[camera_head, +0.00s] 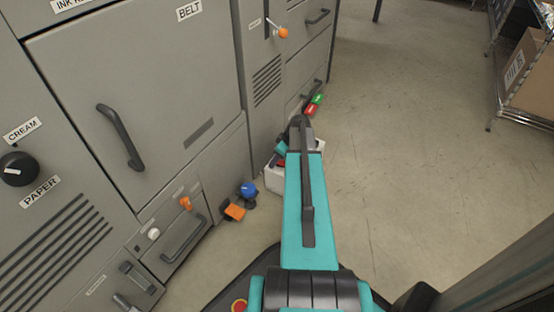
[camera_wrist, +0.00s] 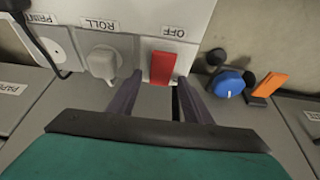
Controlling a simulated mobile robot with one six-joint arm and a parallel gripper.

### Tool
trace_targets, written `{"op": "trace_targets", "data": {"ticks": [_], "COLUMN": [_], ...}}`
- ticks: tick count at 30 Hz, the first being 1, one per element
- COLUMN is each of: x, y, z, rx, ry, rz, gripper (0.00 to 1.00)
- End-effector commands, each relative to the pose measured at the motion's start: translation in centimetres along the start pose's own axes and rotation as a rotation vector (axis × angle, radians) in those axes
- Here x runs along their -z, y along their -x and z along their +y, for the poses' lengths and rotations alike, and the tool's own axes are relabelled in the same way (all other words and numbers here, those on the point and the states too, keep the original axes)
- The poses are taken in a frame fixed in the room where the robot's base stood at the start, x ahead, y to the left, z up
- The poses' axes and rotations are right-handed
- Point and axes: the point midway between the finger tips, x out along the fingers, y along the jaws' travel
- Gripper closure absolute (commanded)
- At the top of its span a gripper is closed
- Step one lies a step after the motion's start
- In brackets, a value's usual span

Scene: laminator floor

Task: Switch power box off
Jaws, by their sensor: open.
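The power box (camera_head: 274,180) is a white box low by the grey cabinet in the head view, mostly hidden behind my arm. In the wrist view its white face (camera_wrist: 190,20) carries a red switch (camera_wrist: 162,68) beside an upside-down OFF label (camera_wrist: 173,31). A white knob (camera_wrist: 103,62) by a ROLL label sits left of the switch. My gripper (camera_wrist: 160,80) is open and empty, its dark fingers pointing at the red switch, one on each side of its lower end. I cannot tell whether they touch it. In the head view my arm hides most of the gripper.
A blue knob (camera_head: 248,188) and an orange switch (camera_head: 235,211) stick out near the floor, left of the power box. Green (camera_head: 317,98) and red (camera_head: 309,110) buttons lie behind it. Cabinet handles (camera_head: 120,138) protrude at left. The floor (camera_head: 420,140) at right is clear up to a wire shelf.

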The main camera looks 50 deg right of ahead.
Motion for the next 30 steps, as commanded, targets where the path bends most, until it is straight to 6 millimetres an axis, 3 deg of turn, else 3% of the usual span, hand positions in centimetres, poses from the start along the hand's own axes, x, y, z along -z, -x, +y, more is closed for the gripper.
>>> {"op": "trace_targets", "data": {"ticks": [2, 10, 30], "x": [0.00, 0.00, -0.80], "y": [0.01, 0.01, -0.02], "z": [0.00, -0.02, -0.23], "rx": [0.000, 0.000, 0.006], "ry": [0.000, 0.000, -0.002], "rz": [0.000, 0.000, 0.212], "gripper": [0.55, 0.96, 0.96]}}
